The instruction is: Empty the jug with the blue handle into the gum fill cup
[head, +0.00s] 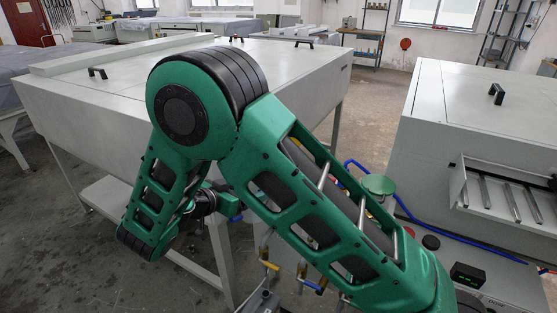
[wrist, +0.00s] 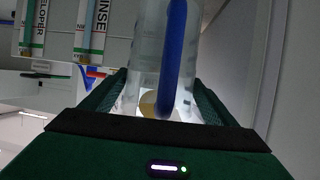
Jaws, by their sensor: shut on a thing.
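In the wrist view, a clear jug (wrist: 146,60) with a long blue handle (wrist: 172,60) fills the space between the fingers of my gripper (wrist: 158,95). The gripper is shut on it. A yellowish patch shows low in the jug; I cannot tell whether it is liquid. In the head view my green arm hides most of the gripper and the jug. A green round cup or funnel (head: 379,184) stands behind my arm at the right; no label on it is readable, so I cannot tell whether it is the gum fill cup.
Labelled strips reading DEVELOPER (wrist: 34,38) and RINSE (wrist: 92,38) show in the wrist view. A large pale machine (head: 110,85) stands behind my arm, another (head: 450,110) at the right. A blue hose (head: 420,220) runs by the right machine. Floor at left is open.

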